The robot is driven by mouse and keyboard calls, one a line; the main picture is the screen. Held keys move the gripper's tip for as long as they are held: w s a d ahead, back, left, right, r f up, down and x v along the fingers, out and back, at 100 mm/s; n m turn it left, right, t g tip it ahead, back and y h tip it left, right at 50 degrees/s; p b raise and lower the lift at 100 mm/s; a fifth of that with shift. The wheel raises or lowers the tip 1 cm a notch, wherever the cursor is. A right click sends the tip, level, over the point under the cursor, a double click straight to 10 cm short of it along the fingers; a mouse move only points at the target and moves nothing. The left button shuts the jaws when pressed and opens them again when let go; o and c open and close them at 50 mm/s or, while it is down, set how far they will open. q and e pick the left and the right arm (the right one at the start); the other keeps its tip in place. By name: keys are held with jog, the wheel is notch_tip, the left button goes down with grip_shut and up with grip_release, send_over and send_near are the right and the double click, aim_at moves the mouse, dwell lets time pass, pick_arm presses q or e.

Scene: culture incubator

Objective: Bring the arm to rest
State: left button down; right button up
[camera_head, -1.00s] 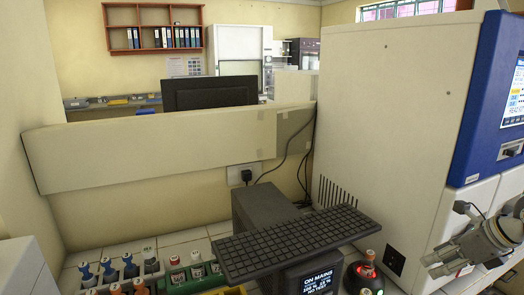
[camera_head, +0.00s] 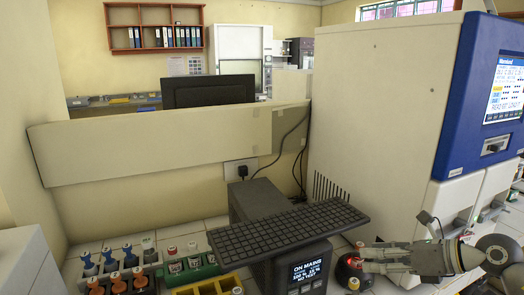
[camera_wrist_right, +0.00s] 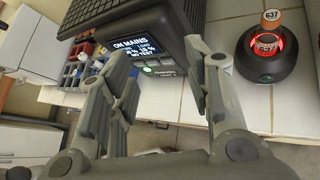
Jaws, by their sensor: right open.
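My right gripper (camera_head: 368,258) reaches in from the right in the head view, its fingers pointing left. In the right wrist view my right gripper (camera_wrist_right: 165,85) has its two grey fingers spread apart with nothing between them. Beyond the fingers is the dark box with a lit "ON MAINS" display (camera_wrist_right: 135,46); it also shows in the head view (camera_head: 309,270). In the head view the fingers overlap a round black device with a red light (camera_head: 345,275). I cannot tell from the frames whether they touch it. My left gripper is not in view.
The round device (camera_wrist_right: 265,62) carries a small vial labelled 637 (camera_wrist_right: 270,22). A black keyboard (camera_head: 290,230) lies on the dark box. Racks of vials (camera_head: 120,270) stand at left. A large white machine with a blue screen panel (camera_head: 385,110) fills the right.

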jog(key=a+r+m+t+y, duration=0.5)
jog(key=a+m, duration=0.1)
jog(key=a, duration=0.3)
jog(key=s+d+f+m+t+h, duration=0.2)
jog(key=d+f+m+t+h, duration=0.15)
jog(key=m+h, duration=0.6)
jog(key=s+d+f+m+t+h, duration=0.1)
jog(key=d+f+m+t+h, duration=0.3)
jog(key=m, duration=1)
jog(key=s+d+f+m+g+h, duration=0.35)
jog(key=s+f+m+g, duration=0.35)
jog(key=f, duration=0.4)
jog(key=s+a+f+m+g+y, duration=0.1)
jog(key=s+a+f+g, duration=0.25)
jog(key=s, duration=0.35)
jog(key=s+a+f+m+g+y, duration=0.1)
jog(key=s+a+f+g, duration=0.1)
jog(key=s+f+g, duration=0.3)
jog(key=s+a+f+m+g+y, duration=0.1)
jog(key=s+a+f, duration=0.15)
jog(key=s, duration=0.55)
notch_tip(320, 180, down, 29)
jog(key=s+g, duration=0.2)
jog(key=s, duration=0.1)
jog(key=s+d+f, duration=0.3)
jog(key=s+f, duration=1.1)
jog(key=s, duration=0.1)
jog(key=shift+s+d+f+g+h, duration=0.2)
jog(key=shift+s+g+h, duration=0.1)
jog(key=shift+s+g, duration=0.1)
